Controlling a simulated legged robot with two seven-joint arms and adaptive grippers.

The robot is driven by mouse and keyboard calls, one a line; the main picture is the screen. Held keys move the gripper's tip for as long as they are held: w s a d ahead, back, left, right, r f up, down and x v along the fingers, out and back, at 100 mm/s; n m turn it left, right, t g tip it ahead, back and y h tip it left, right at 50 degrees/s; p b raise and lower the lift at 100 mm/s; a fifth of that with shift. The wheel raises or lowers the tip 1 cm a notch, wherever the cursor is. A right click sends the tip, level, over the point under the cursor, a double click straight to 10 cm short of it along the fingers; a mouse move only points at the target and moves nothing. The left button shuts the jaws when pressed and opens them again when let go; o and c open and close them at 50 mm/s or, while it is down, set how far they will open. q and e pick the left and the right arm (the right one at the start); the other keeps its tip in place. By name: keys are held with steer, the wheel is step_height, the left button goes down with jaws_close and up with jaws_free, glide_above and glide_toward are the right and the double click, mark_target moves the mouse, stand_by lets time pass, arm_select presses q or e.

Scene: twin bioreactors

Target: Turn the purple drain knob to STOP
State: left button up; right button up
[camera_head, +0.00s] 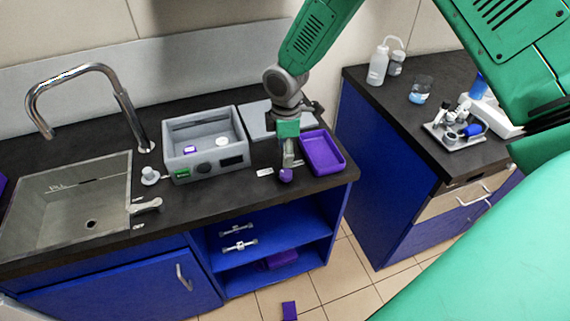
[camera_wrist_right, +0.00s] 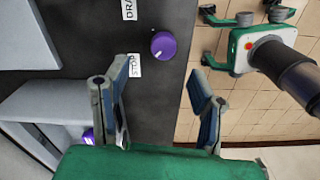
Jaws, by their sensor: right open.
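The purple drain knob (camera_head: 285,175) sits on the dark counter near its front edge, below my right gripper (camera_head: 290,158). In the right wrist view the knob (camera_wrist_right: 164,44) shows whole, with a short white pointer mark at its lower left edge. A white STOP label (camera_wrist_right: 134,66) lies to its lower left and a second label (camera_wrist_right: 128,9), partly cut off, to its upper left. My right gripper (camera_wrist_right: 157,78) is open and empty; the knob appears beyond its fingertips, apart from them.
A grey bioreactor box (camera_head: 204,143) stands left of the knob, and a purple tray (camera_head: 322,152) stands close on the right. A sink (camera_head: 75,205) with a tall tap is further left.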

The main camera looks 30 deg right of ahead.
mark_target(286, 170)
steer(key=shift+r, duration=2.15)
